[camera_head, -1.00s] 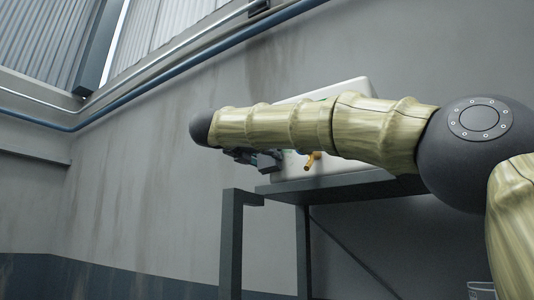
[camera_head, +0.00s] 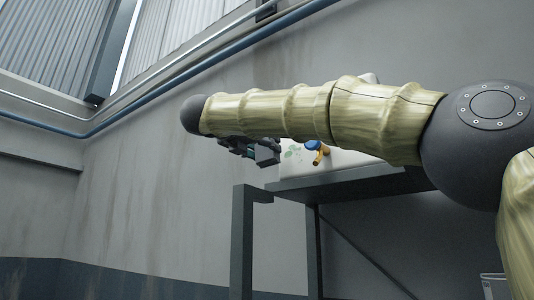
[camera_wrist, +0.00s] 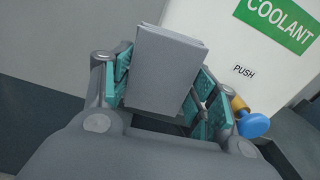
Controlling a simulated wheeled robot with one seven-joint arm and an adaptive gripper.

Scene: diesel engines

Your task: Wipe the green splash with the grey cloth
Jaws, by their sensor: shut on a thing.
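My gripper (camera_wrist: 163,92) is shut on the grey cloth (camera_wrist: 168,55), a folded grey block between its teal-padded fingers in the wrist view. In the head view my gripper (camera_head: 252,150) hangs below the far end of my arm, left of the white coolant container (camera_head: 345,160). The cloth cannot be told apart there. Faint green marks (camera_head: 293,151), which may be the green splash, show on the container's face just right of my gripper. No splash shows in the wrist view, where the container (camera_wrist: 205,22) stands beyond the cloth.
The container has a green COOLANT label (camera_wrist: 275,20) and an orange tap (camera_head: 321,156) with a blue knob (camera_wrist: 253,125) close to my right finger. It stands on a dark metal table (camera_head: 340,183) against a grey wall. Space left of the table is free.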

